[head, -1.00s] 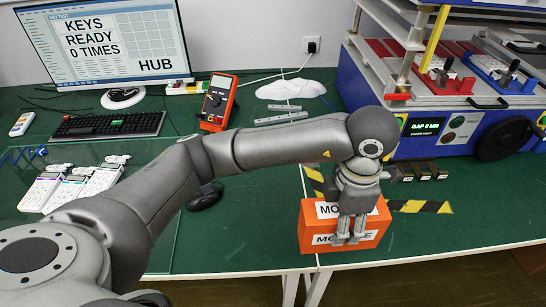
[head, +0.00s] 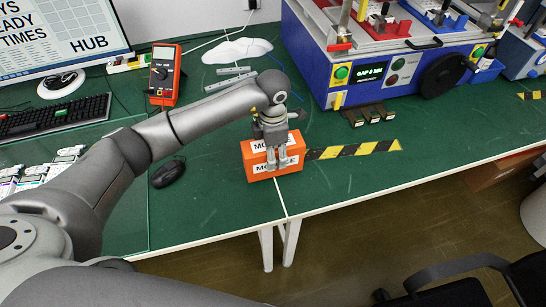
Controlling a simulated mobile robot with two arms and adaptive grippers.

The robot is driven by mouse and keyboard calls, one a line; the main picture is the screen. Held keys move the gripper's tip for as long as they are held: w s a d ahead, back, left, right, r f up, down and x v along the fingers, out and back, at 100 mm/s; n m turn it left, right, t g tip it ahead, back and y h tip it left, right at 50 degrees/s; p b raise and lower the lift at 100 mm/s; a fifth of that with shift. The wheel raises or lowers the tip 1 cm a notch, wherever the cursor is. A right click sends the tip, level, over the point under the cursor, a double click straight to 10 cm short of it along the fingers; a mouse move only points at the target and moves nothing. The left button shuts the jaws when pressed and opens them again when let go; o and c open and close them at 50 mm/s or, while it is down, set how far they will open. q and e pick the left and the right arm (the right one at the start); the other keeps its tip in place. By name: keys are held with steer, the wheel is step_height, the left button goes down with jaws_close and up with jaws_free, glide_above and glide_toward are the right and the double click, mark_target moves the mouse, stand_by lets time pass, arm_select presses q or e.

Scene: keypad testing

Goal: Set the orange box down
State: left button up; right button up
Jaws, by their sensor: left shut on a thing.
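The orange box (head: 258,172) with white labels is at the front part of the green table (head: 225,208), near the seam between two table sections. My left gripper (head: 277,166) is shut on the orange box, with its fingers over the box's front side. The box looks upright and at or just above the table top; I cannot tell whether its underside touches. My right gripper is not in view.
Yellow-black tape (head: 355,149) lies right of the box. Behind are a test machine (head: 395,68), dark blocks (head: 367,115) and an orange multimeter (head: 164,75). A black mouse (head: 168,173) lies to the left. The table's front edge is close; a chair (head: 455,285) stands beyond it.

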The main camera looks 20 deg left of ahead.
arm_select(q)
step_height(320, 180, down, 2)
steer(key=shift+s+d+f+p, duration=0.1)
steer(key=shift+f+p, duration=0.05)
steer(key=shift+p, duration=0.3)
steer(key=shift+f, duration=0.4)
steer(key=o, duration=1.2)
steer(key=shift+r, duration=0.15)
steer(key=shift+r, duration=0.25)
step_height(320, 180, up, 12)
steer(key=b, duration=0.2)
steer(key=shift+f+b, duration=0.2)
steer(key=shift+b, duration=0.15)
